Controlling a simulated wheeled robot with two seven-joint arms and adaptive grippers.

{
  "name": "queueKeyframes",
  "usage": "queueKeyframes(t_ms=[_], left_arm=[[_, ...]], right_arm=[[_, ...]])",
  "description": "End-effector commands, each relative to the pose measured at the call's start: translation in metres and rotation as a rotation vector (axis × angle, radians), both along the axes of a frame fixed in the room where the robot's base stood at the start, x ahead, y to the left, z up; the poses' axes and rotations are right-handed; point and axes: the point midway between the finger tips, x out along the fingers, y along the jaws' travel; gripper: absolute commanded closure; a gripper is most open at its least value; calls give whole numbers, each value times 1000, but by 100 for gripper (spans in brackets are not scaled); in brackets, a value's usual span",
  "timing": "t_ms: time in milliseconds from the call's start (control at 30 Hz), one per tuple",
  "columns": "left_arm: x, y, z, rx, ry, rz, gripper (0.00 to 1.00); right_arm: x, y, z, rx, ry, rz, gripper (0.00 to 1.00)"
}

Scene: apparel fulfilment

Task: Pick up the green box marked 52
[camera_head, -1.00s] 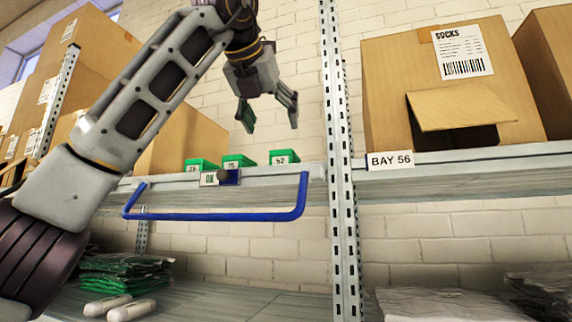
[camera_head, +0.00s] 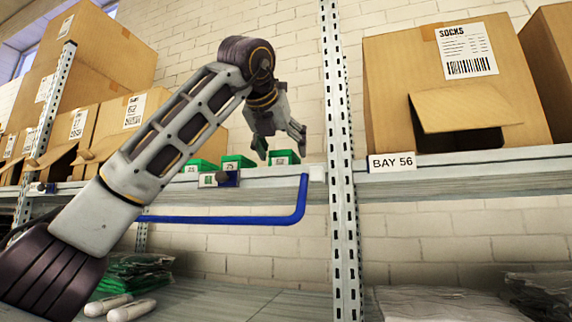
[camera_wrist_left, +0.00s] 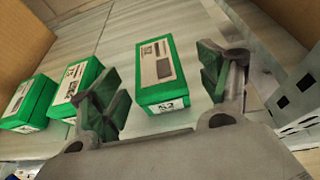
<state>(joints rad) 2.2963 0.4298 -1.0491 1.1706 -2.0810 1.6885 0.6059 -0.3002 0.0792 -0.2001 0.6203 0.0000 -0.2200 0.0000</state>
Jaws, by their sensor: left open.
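The green box marked 52 (camera_head: 284,157) stands on the shelf at the right end of a short row of green boxes. In the left wrist view the box marked 52 (camera_wrist_left: 161,78) lies between the two open fingers, with a pale label on top. My left gripper (camera_head: 283,150) is open just above and behind that box's front end; its fingers (camera_wrist_left: 162,85) do not touch the box. The box marked 75 (camera_head: 237,162) is to its left, and its twin view (camera_wrist_left: 82,84) is partly behind the left finger. My right gripper is not in view.
Another green box (camera_head: 199,166) stands left of 75. A blue rail (camera_head: 230,219) runs below the shelf edge (camera_head: 265,172). A perforated upright (camera_head: 337,150) stands close on the right. Cardboard boxes (camera_head: 110,125) are on the left, and a socks box (camera_head: 385,95) is on the right.

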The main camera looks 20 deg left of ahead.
Motion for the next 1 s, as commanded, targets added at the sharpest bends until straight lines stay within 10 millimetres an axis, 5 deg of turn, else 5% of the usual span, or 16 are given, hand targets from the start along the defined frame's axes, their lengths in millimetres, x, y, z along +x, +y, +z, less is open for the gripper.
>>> queueKeyframes(t_ms=[367, 1000], left_arm=[[3, 1, -2, 0, 1, 0, 23], [47, 4, -22, 0, 0, 0, 23]], right_arm=[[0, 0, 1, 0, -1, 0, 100], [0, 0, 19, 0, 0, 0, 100]])
